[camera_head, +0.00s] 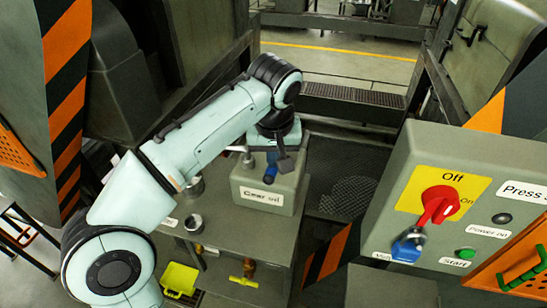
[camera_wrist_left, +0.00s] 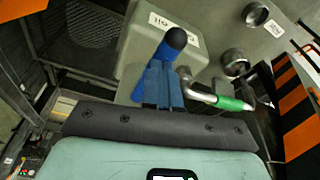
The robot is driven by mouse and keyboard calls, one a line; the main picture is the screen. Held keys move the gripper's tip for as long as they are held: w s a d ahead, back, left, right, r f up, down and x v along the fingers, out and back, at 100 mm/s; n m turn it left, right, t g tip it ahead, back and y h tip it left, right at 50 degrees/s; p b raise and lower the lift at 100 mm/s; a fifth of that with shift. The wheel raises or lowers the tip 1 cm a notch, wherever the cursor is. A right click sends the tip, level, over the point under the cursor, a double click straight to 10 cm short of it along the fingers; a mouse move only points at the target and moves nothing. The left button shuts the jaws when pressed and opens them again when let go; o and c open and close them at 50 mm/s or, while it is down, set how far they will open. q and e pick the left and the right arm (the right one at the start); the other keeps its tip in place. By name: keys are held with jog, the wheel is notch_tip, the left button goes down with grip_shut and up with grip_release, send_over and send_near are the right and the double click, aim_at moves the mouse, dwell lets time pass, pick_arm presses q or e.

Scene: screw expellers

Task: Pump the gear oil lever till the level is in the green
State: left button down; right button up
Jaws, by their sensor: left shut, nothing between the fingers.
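The grey gear oil box (camera_head: 268,187), labelled "Gear oil", stands on the machine's grey top; it also shows in the left wrist view (camera_wrist_left: 135,55). A lever with a rounded dark blue grip (camera_wrist_left: 176,38) is just beyond my blue fingers in the left wrist view. My left gripper (camera_wrist_left: 163,70) is shut and empty, overlapping the lever grip in view; I cannot tell whether they touch. In the head view my left gripper (camera_head: 272,158) is over the box, pointing down. No level mark is readable. My right gripper is not in view.
A bent metal rod with a green grip (camera_wrist_left: 230,103) is beside the box, near round metal caps (camera_head: 193,224). A control panel (camera_head: 450,170) with a red switch (camera_head: 440,204) stands at right. A yellow valve handle (camera_head: 243,281) is low in front.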

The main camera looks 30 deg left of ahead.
aim_at(273, 177)
pick_arm(q)
jog(key=shift+s+f+b, duration=0.25)
jog(key=shift+f+b, duration=0.05)
jog(key=shift+f, duration=0.75)
jog(key=shift+w+r, duration=0.1)
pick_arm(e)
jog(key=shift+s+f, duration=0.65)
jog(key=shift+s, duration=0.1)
pick_arm(q)
jog(key=shift+w, duration=0.15)
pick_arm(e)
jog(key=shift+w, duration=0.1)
pick_arm(q)
jog(key=shift+s+d+r, duration=0.3)
jog(key=shift+s+d, duration=0.1)
jog(key=shift+s, duration=0.35)
jog(key=shift+s+d+r, duration=0.25)
jog(key=shift+s+d, duration=0.1)
jog(key=shift+s, duration=0.4)
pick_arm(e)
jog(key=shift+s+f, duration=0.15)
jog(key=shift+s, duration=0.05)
pick_arm(q)
jog(key=shift+w, duration=0.1)
